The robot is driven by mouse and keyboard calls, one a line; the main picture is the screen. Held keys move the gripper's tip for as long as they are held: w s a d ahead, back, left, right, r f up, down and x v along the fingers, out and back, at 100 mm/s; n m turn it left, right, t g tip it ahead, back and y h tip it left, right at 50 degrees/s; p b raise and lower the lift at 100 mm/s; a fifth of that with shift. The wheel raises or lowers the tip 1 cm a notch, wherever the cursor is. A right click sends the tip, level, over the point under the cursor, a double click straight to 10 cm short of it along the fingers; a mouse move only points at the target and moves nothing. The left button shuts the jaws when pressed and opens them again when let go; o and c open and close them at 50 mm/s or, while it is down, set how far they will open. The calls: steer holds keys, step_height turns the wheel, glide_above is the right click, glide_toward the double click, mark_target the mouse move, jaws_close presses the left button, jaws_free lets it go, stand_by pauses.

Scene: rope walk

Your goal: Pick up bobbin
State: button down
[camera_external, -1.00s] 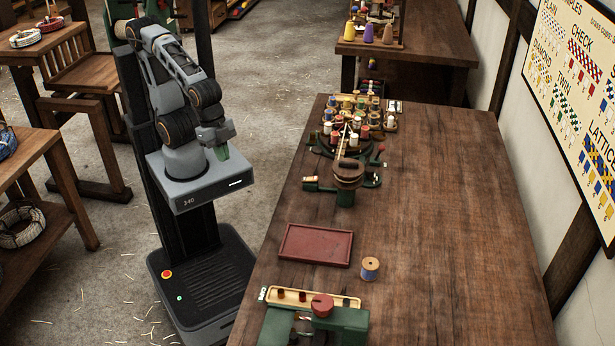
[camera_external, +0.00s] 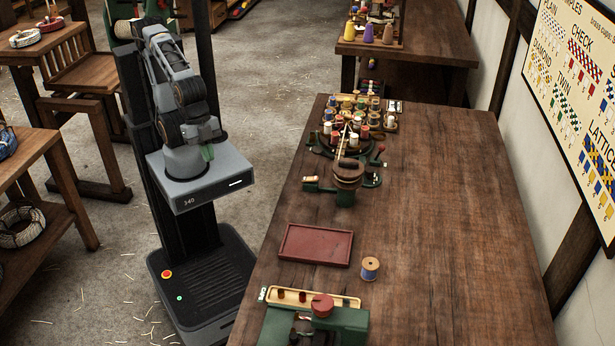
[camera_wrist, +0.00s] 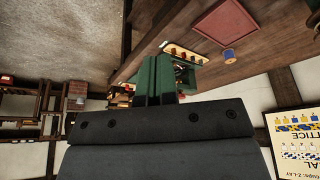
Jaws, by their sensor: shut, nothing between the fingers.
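A bobbin (camera_external: 370,269) with pale wooden ends and blue thread stands upright on the dark wooden table (camera_external: 450,220), just right of a flat red tray (camera_external: 316,245). The bobbin also shows small in the wrist view (camera_wrist: 229,56), near the top. My gripper (camera_external: 207,153) is folded back close to my arm's base, left of the table and well away from the bobbin. In the wrist view its green fingers (camera_wrist: 157,80) are together, with nothing seen between them.
A green machine with a red knob (camera_external: 322,305) stands at the table's near edge. A green winding device (camera_external: 347,178) and a cluster of several coloured spools (camera_external: 355,110) stand at the far end. The table's right side is clear.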

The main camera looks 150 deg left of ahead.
steer(key=c, duration=1.9)
jaws_free()
steer(key=o, duration=1.4)
steer(key=m+t+y+b, duration=0.2)
steer(key=m+y+b, duration=1)
steer(key=m, duration=1.1)
glide_toward(369, 265)
steer(key=a+f, duration=0.1)
steer(key=w+a+f, duration=0.1)
steer(key=a+f, duration=0.1)
steer(key=shift+a, duration=0.25)
steer(key=shift+x, duration=3.1)
